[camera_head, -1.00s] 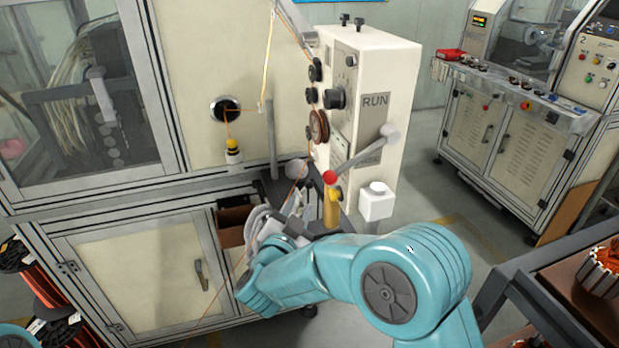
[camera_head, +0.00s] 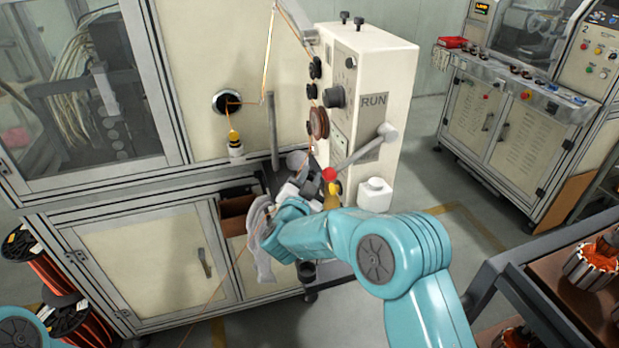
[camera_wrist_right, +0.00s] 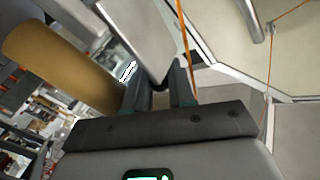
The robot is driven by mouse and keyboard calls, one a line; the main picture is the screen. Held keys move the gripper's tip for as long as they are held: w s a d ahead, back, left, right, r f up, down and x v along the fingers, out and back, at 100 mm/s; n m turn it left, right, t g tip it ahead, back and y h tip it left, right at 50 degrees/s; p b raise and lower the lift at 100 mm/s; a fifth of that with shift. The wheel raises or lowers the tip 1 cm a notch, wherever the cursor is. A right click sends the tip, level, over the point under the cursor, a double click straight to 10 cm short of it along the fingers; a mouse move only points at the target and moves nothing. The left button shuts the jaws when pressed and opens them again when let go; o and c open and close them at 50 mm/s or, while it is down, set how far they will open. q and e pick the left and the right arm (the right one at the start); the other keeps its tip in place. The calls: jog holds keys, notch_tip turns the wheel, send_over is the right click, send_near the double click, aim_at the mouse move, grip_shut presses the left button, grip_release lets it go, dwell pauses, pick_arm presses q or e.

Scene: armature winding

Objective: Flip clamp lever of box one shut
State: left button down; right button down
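The cream box with the RUN label (camera_head: 374,60) stands against the machine. A grey lever (camera_head: 362,150) slants up to the right in front of it and ends in a round knob. A red ball (camera_head: 329,174) sits near the lever's lower end, above a yellow post. My right gripper (camera_head: 303,188) is low in front of the box, beside the red ball, partly hidden by my wrist. In the right wrist view its fingers (camera_wrist_right: 161,92) are apart, with a pale grey rounded bar (camera_wrist_right: 143,38) at their tips; contact is unclear. My left gripper is out of view.
An orange wire (camera_head: 266,60) runs from above past the rollers, and also passes close to the fingers in the wrist view (camera_wrist_right: 184,45). A dark rack with armatures (camera_head: 590,265) is at the lower right.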

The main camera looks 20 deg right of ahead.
jog(key=shift+a+n+b, duration=0.2)
jog(key=shift+n+b, duration=0.1)
jog(key=shift+b, duration=0.4)
jog(key=a+n+t+b, duration=0.1)
jog(key=n+b, duration=0.1)
jog(key=b, duration=0.1)
jog(key=a+n+t+b, duration=0.1)
jog(key=b, duration=0.2)
jog(key=shift+a+r+n+t+h, duration=0.3)
jog(key=shift+r+n+h, duration=0.05)
jog(key=shift+n+h, duration=0.05)
jog(key=shift+a+r+n+t+b, duration=0.15)
jog(key=shift+a+n+t+b, duration=0.45)
jog(key=shift+n+b, duration=0.6)
jog(key=shift+a+r, duration=0.15)
jog(key=shift+a, duration=0.05)
jog(key=c, duration=1.3)
grip_release()
jog(key=b+v, duration=0.2)
jog(key=v, duration=0.6)
jog(key=b+v, duration=0.3)
jog(key=v, duration=0.5)
jog(key=shift+s+d+f, duration=0.1)
jog(key=shift+d+f, duration=0.05)
jog(key=shift+f, duration=0.1)
